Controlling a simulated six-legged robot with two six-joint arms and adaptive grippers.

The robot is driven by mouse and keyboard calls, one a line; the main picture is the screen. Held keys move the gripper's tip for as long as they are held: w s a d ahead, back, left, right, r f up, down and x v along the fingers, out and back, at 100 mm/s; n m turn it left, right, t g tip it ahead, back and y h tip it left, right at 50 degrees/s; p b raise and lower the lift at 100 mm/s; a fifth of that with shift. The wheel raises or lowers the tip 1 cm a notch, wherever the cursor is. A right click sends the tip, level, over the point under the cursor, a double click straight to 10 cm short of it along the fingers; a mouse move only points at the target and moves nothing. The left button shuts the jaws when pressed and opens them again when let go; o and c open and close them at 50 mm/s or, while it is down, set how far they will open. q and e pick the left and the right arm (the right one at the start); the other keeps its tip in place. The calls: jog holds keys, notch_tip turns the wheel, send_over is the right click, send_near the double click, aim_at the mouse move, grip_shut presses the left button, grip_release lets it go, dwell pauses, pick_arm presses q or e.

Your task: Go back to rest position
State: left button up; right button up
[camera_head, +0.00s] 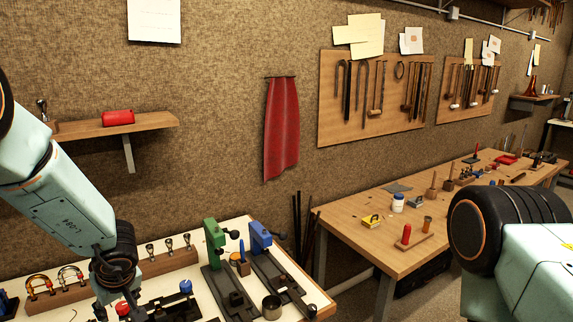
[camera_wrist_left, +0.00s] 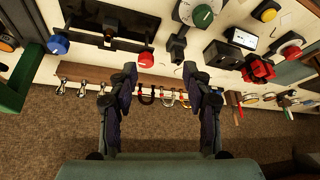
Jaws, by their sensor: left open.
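My left arm comes in from the left in the head view, reaching down over the white-topped bench (camera_head: 315,292). In the left wrist view my left gripper (camera_wrist_left: 160,85) is open, its two dark fingers apart with nothing held between them. Beyond the fingertips a wooden strip (camera_wrist_left: 112,76) carries small brass crooks (camera_wrist_left: 147,98) and mouthpieces (camera_wrist_left: 81,90). The crooks (camera_head: 40,287) also show at the lower left in the head view. Part of my right arm shows at the right edge of the head view; its gripper is out of view.
A green clamp (camera_head: 214,240) and a blue clamp (camera_head: 260,238) stand on the near bench. A metal cup (camera_head: 271,306) sits by its front edge. A wooden workbench (camera_head: 350,222) with tools stands right. A wall shelf (camera_head: 85,127) holds a red roll (camera_head: 118,118).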

pick_arm(q)
jog(key=s+d+f+m+g+h+b, duration=0.1)
jog(key=s+d+f+m+b, duration=0.2)
jog(key=s+f+b, duration=0.5)
jog(key=s+d+f+m+g+h+b, duration=0.1)
jog(key=s+d+f+m+b, duration=0.2)
jog(key=s+f, duration=1.2)
jog(key=s+d+f+m+g+h+b, duration=0.1)
jog(key=s+d+f+m+b, duration=0.3)
jog(key=s+f+b, duration=0.8)
notch_tip(320, 180, down, 6)
jog(key=d+h, duration=0.1)
jog(key=d, duration=0.1)
jog(key=shift+s+d+b, duration=0.15)
jog(key=shift+d+b, duration=0.25)
jog(key=shift+r, duration=0.15)
